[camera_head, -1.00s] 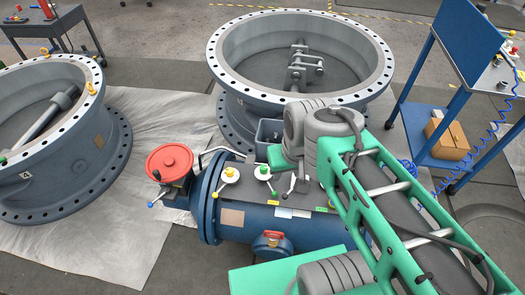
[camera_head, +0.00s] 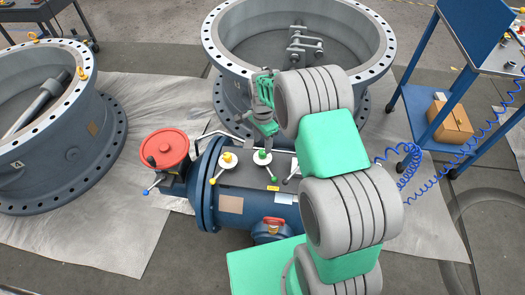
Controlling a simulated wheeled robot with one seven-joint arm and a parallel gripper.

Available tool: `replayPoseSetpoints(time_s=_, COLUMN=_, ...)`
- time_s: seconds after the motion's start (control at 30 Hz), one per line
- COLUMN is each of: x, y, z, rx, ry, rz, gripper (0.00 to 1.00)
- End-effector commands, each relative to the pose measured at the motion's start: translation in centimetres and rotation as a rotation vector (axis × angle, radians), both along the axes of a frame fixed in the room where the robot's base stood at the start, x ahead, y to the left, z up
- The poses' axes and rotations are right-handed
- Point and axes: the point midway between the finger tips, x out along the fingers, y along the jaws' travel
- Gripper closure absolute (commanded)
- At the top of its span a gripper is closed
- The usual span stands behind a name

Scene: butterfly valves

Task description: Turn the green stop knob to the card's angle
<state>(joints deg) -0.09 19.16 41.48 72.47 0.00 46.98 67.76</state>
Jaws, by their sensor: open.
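The green stop knob (camera_head: 262,156) sits on a white disc on top of the blue valve body, just right of the yellow knob (camera_head: 227,158). Small yellow (camera_head: 273,188) and white (camera_head: 285,198) labels lie in front of the knobs; I cannot read any angle.
A red handwheel (camera_head: 164,148) stands at the left end of the blue body (camera_head: 240,225), and a red-handled fitting (camera_head: 271,231) is at its front. A large grey flanged ring (camera_head: 225,50) rises behind. My arm covers the right part of the body.

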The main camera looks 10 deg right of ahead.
Motion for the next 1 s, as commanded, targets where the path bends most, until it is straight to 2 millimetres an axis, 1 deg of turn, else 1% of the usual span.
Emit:
replayPoseSetpoints(time_s=0.03, x=-0.1, y=0.0, z=-1.1, rx=0.0, ry=0.003, rz=0.001, gripper=0.5)
replayPoseSetpoints(time_s=0.1, x=-0.1, y=0.0, z=-2.5, rx=0.0, ry=0.003, rz=0.001, gripper=0.5)
replayPoseSetpoints(time_s=0.23, x=0.0, y=0.0, z=-4.5, rx=0.0, ry=0.001, rz=0.002, gripper=0.5)
replayPoseSetpoints(time_s=0.37, x=0.0, y=0.0, z=-5.4, rx=0.0, ry=-0.001, rz=0.002, gripper=0.5)
replayPoseSetpoints(time_s=0.57, x=0.0, y=0.0, z=-5.5, rx=0.0, ry=-0.002, rz=0.003, gripper=0.5)
replayPoseSetpoints(time_s=0.67, x=0.0, y=0.0, z=-5.5, rx=0.0, ry=-0.002, rz=0.003, gripper=0.57)
replayPoseSetpoints(time_s=1.0, x=0.0, y=0.0, z=-5.4, rx=-0.001, ry=-0.001, rz=0.003, gripper=0.84)
